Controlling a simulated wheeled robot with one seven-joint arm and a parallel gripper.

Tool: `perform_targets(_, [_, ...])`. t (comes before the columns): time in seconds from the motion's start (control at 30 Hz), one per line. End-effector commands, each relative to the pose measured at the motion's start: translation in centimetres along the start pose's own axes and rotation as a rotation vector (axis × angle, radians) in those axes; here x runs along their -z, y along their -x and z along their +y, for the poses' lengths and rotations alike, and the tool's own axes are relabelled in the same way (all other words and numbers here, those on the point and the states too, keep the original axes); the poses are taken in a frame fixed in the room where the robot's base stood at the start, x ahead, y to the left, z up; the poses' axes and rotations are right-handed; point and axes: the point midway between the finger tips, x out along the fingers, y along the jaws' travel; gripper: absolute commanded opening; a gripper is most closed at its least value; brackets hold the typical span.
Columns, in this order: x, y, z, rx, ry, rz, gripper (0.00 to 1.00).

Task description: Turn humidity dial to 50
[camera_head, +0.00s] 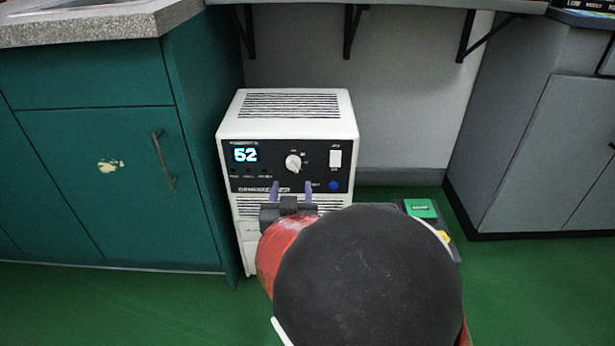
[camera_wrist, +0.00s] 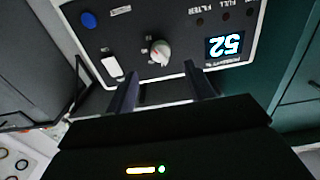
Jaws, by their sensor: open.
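The white dehumidifier (camera_head: 290,105) stands on the green floor under a shelf. Its black panel has a lit display (camera_head: 245,154) reading 52. The round white humidity dial (camera_head: 293,162) is right of the display; in the wrist view the panel is upside down and the dial (camera_wrist: 159,52) has a reddish mark on its edge. My gripper (camera_head: 291,188) is open and empty, its two purple fingers just below the dial in the head view. In the wrist view the fingers (camera_wrist: 163,85) are spread to either side below the dial, and do not appear to touch it.
The panel also has a white switch (camera_head: 336,158) and a blue button (camera_head: 334,185) right of the dial. A teal cabinet (camera_head: 95,180) stands close on the left and a grey cabinet (camera_head: 545,150) on the right. The wall shelf (camera_head: 400,4) is above.

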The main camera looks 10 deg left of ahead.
Motion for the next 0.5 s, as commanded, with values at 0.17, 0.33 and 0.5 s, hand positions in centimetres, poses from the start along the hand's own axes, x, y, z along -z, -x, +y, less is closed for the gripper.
perform_targets(0.17, [0.0, -2.5, 0.1, -0.003, 0.001, 0.004, 0.53])
perform_targets(0.33, [0.0, -5.3, 0.1, -0.002, 0.001, 0.002, 0.53])
perform_targets(0.5, [0.0, -7.0, 0.0, 0.000, 0.000, 0.001, 0.53])
